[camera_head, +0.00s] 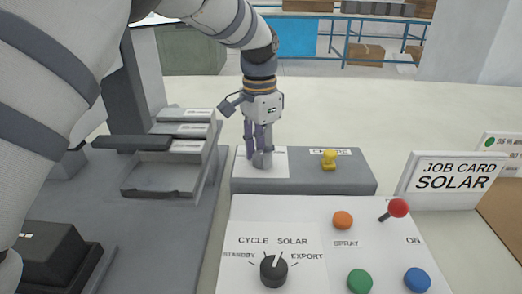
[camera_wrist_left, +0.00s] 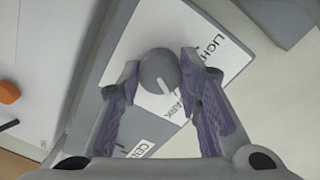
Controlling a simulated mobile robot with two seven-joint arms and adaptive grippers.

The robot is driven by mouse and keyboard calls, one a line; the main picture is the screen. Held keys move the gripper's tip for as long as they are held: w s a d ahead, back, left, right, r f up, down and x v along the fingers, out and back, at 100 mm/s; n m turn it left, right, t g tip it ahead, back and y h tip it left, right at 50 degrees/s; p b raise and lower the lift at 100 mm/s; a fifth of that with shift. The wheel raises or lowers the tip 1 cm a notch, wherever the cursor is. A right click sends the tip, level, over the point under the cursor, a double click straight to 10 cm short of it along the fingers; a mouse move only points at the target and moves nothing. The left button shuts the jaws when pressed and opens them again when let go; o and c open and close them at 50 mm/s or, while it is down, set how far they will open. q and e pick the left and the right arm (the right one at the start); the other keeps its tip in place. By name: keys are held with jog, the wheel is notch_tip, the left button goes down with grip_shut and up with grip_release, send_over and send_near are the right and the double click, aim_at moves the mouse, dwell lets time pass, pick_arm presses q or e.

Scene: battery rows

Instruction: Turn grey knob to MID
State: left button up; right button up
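My left gripper (camera_head: 262,160) points down over the white plate (camera_head: 279,164) at the left end of a grey block. In the left wrist view the round grey knob (camera_wrist_left: 156,68) lies between the two fingertips of the gripper (camera_wrist_left: 160,74). The fingers are apart, one on each side of the knob; narrow gaps seem to show, and contact is not clear. The knob's white pointer line is towards the lower right, near lettering that reads like "ARK". "LIGH" shows further up; I cannot make out a MID label. In the head view the fingers hide the knob. My right gripper is not in view.
A yellow knob (camera_head: 329,159) stands at the right on the same grey block (camera_head: 304,186). In front, a white panel has a black knob (camera_head: 273,270), orange (camera_head: 342,220), green (camera_head: 359,281) and blue (camera_head: 417,279) buttons and a red-tipped lever (camera_head: 397,208). Grey trays (camera_head: 160,178) stand left.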

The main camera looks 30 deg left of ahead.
pick_arm(q)
jog(key=shift+c, duration=0.9)
jog(key=shift+r+n, duration=0.1)
jog(key=shift+n, duration=0.2)
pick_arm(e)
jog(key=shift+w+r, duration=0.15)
pick_arm(q)
jog(key=n+p, duration=0.1)
jog(key=n, duration=0.1)
jog(key=shift+n, duration=0.4)
jog(key=n, duration=0.3)
jog(key=shift+p, duration=0.3)
jog(key=shift+n, duration=1.1)
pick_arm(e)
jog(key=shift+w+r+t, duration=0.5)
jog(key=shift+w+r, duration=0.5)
